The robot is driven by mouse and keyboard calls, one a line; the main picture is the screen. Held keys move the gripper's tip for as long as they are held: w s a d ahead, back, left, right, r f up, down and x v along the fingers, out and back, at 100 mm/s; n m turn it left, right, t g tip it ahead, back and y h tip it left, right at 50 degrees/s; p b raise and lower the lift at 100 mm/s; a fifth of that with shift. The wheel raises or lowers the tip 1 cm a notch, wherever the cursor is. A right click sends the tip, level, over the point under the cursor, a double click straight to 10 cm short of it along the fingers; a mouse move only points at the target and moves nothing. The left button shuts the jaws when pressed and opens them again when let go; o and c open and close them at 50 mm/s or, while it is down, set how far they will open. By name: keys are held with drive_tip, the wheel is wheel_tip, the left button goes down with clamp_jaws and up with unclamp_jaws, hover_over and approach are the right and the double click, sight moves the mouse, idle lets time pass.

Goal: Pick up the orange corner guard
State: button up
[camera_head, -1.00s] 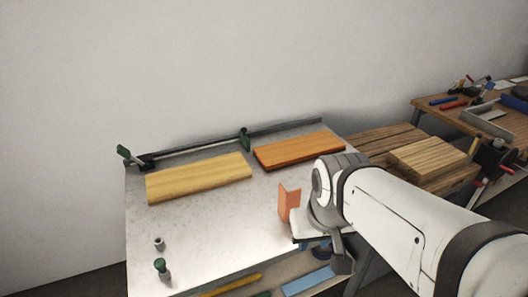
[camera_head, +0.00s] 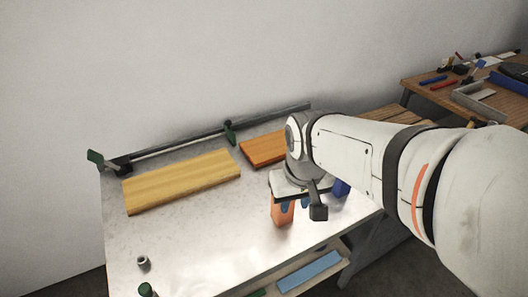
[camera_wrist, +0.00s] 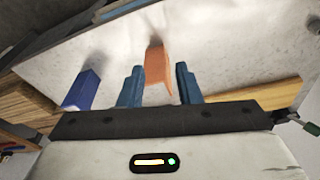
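The orange corner guard (camera_head: 283,212) stands upright on the light metal tabletop, partly hidden by my gripper in the head view. In the wrist view the corner guard (camera_wrist: 158,68) shows between and beyond the two blue fingers of my gripper (camera_wrist: 158,85). The fingers are apart, with a gap on both sides of the guard, so my gripper is open and holds nothing. In the head view my gripper (camera_head: 292,203) is at the guard, with its fingers mostly hidden by the wrist.
A yellow board (camera_head: 182,180) and an orange-brown board (camera_head: 264,150) lie toward the back. A blue object (camera_wrist: 83,88) stands near my gripper. A clamp rail (camera_head: 215,135) runs along the back edge. The front middle of the tabletop (camera_head: 205,240) is clear.

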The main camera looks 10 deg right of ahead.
drive_tip(key=w+f+n+g+p, duration=0.2)
drive_tip(key=w+f+n+p, duration=0.15)
drive_tip(key=w, duration=0.85)
hover_over(280, 219)
drive_tip(key=w, duration=0.3)
drive_tip(key=shift+m, duration=0.25)
drive_tip(key=f, duration=0.8)
drive_tip(key=shift+s+a+f+p, duration=0.15)
drive_tip(key=shift+a+f+p, duration=0.2)
clamp_jaws()
